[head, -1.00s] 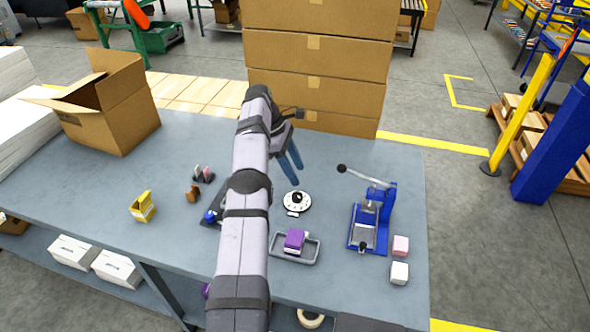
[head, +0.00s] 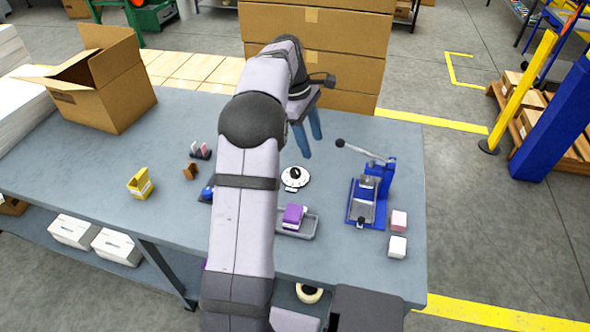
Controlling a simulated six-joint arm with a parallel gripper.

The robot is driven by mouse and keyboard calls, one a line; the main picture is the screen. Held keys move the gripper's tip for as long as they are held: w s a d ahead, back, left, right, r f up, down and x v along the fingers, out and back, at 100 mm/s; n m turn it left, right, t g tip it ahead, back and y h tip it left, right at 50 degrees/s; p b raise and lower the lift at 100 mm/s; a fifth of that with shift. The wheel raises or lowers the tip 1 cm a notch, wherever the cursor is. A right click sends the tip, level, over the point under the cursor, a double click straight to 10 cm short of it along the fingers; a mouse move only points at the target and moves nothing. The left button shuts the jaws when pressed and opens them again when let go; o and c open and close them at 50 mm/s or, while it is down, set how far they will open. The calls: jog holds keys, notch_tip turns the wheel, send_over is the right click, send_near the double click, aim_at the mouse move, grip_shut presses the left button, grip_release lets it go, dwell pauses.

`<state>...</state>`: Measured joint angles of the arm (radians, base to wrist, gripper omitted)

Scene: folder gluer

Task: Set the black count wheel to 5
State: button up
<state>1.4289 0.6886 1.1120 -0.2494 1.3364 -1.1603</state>
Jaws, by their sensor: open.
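The count wheel (head: 295,178) is a white round dial with a black knob in its middle, lying flat on the grey table. Its markings are too small to read, so I cannot tell its setting. My gripper (head: 308,140) has two blue fingers that point down, apart and empty. In the picture it is just above and slightly right of the dial, and it does not touch it. My arm covers the table to the left of the dial.
A blue lever press (head: 371,195) stands right of the dial, its handle reaching toward it. A grey tray (head: 308,231) with a purple block (head: 293,215) lies in front. Pink (head: 398,221) and white (head: 397,247) blocks sit at right. Stacked cartons (head: 340,75) rise behind.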

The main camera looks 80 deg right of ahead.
jog(key=w+a+f+m+t, duration=0.1)
jog(key=w+a+f+m, duration=0.1)
jog(key=f+m, duration=0.3)
jog(key=w+a+f+m+t, duration=0.1)
jog(key=a+f+m, duration=0.1)
jog(key=f, duration=0.5)
jog(key=m+t+h, duration=0.1)
jog(key=m+h, duration=0.3)
jog(key=m, duration=0.4)
send_near(295, 171)
jog(key=shift+d+f, duration=0.3)
jog(key=shift+f, duration=0.15)
jog(key=shift+f, duration=0.1)
jog(key=shift+p+x, duration=1.05)
jog(key=shift+x, duration=2.55)
jog(key=c, duration=1)
